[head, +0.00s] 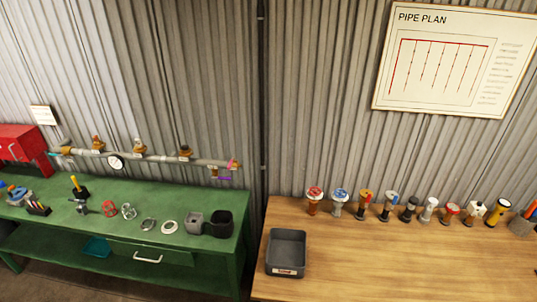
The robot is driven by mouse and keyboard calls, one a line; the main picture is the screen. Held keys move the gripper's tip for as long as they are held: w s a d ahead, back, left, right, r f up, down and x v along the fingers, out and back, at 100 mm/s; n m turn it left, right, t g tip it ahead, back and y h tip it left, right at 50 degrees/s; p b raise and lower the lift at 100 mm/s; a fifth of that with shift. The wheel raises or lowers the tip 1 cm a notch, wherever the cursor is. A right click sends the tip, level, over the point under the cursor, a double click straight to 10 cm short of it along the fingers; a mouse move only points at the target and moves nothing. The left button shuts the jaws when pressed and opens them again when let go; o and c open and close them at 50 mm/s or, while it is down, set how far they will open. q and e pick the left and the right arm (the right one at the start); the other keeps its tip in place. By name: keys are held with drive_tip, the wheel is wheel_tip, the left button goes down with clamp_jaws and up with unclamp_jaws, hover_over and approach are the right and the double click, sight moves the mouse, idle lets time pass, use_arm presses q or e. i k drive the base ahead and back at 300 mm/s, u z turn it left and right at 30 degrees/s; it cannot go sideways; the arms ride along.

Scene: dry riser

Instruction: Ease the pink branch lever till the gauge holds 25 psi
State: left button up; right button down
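A small pink lever (233,165) sits at the right end of the grey pipe (205,161) on the corrugated wall, above the green bench. A purple lever (222,179) hangs just below it. A round white-faced gauge (116,162) is on the left part of the pipe; its needle and numbers are too small to read. Several brass fittings (139,146) stand along the pipe. Neither of my grippers is in view, and nothing touches the pink lever.
The green bench (165,258) holds rings, handwheels, a grey box and a dark cup (218,224). A wooden table (400,265) at right holds a grey tray (287,252) and a row of several valves along its back. Its front is clear.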

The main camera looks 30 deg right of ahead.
sight(231, 163)
drive_tip(key=z, duration=0.55)
drive_tip(key=i, duration=0.95)
drive_tip(key=z, duration=0.2)
